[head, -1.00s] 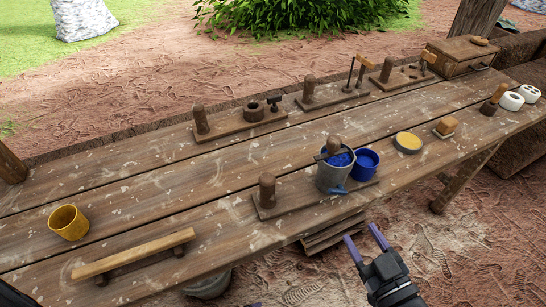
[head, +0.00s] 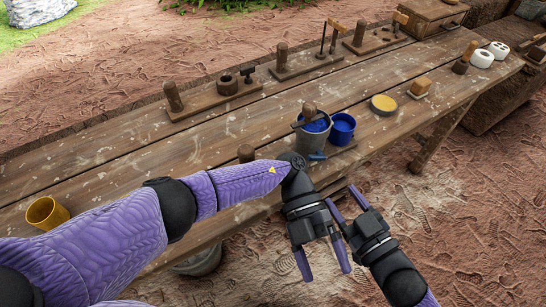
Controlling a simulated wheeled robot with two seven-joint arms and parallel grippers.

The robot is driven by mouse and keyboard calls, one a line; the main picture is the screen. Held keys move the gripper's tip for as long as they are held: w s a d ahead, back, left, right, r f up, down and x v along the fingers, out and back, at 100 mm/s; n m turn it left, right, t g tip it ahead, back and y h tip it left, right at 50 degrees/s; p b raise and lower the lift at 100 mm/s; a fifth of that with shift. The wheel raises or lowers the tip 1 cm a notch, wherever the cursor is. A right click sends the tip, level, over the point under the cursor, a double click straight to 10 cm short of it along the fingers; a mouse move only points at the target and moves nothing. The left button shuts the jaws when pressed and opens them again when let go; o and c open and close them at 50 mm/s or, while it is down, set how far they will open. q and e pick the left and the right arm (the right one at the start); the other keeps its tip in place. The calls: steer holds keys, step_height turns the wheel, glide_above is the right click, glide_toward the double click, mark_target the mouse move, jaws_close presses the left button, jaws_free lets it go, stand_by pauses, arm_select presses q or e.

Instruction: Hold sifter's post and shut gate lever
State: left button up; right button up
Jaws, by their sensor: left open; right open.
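The sifter (head: 313,138) is a grey bucket with blue powder inside and a wooden knob on top, standing on a board on the workbench. A blue lever (head: 318,156), likely the gate lever, sticks out at its lower front. The wooden post (head: 246,153) left of the sifter shows only its top; my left arm hides the rest. My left gripper (head: 325,268) is open and empty, pointing down in front of the bench edge. My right gripper (head: 345,201) is open and empty just above it, pointing up toward the bench. Neither touches the sifter, post or lever.
A blue cup (head: 342,128) stands right of the sifter. A yellow cup (head: 46,213) is at the left. A yellow round dish (head: 383,104) and wooden block (head: 421,87) lie to the right. Several boards with posts line the back. The two grippers are very close together.

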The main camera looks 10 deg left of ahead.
arm_select(q)
steer(key=w+a+r+n+t+h, duration=0.4)
steer(key=w+r+n, duration=0.1)
steer(key=w+r, duration=0.45)
steer(key=m+t+y, duration=0.8)
steer(key=m+y, duration=0.3)
steer(key=m, duration=0.2)
glide_above(245, 149)
steer(key=shift+s+d+r, duration=0.15)
steer(key=shift+d+r, duration=0.1)
steer(key=shift+r, duration=0.2)
steer(key=shift+a+f+y, duration=0.15)
steer(key=shift+a+y, duration=0.15)
steer(key=shift+y, duration=0.1)
step_height(245, 149, down, 9)
steer(key=shift+f, duration=0.2)
jaws_close()
